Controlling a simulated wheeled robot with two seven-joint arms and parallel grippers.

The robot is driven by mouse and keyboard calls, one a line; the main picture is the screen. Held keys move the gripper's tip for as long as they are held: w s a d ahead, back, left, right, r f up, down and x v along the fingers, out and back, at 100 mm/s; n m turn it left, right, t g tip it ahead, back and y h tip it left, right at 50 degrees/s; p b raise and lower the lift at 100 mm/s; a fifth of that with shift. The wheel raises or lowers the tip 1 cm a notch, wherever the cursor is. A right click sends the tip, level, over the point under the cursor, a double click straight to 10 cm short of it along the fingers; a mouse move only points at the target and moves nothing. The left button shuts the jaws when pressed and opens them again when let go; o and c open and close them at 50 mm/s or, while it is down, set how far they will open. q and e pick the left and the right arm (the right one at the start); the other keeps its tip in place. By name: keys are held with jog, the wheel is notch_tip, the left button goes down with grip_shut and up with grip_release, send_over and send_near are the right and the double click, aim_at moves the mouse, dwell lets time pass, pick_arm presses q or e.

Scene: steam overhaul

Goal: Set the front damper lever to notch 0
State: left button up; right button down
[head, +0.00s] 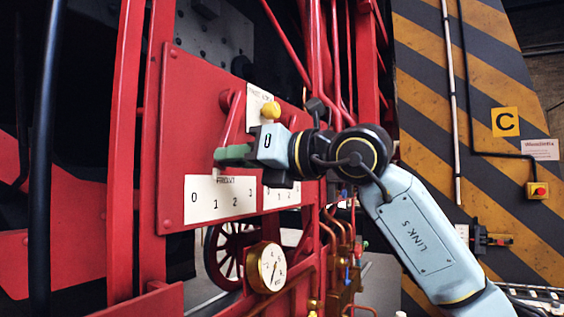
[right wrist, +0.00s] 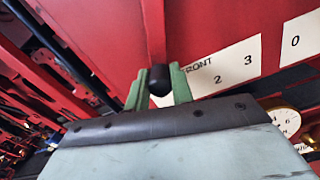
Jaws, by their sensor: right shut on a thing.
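The front damper lever (head: 232,118) is a red bar that hangs from a pivot on the red panel, its lower end slanting left above the FRONT plate (head: 222,207), marked 0 to 3. My right gripper (head: 226,157) has its green fingers shut around the lever's lower end. In the right wrist view the lever (right wrist: 153,28) ends in a dark knob (right wrist: 159,80) between the fingers (right wrist: 160,88). There, 2 and 3 show to the right of the knob; the plate's left part is hidden. The exact notch is hard to tell. My left gripper is not in view.
A second plate (head: 282,196) and a yellow knob (head: 270,109) are close to the right of the lever. A pressure gauge (head: 267,267) and red and copper pipes are below and right. A striped wall (head: 480,120) stands at the right.

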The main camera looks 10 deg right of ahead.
jog(key=shift+s+a+r, duration=0.15)
jog(key=shift+s+r, duration=0.05)
jog(key=c, duration=1.2)
grip_release()
jog(key=shift+d+f, duration=0.1)
jog(key=shift+d, duration=0.1)
jog(key=b+v, duration=0.4)
jog(key=v, duration=0.9)
jog(key=shift+s, duration=0.1)
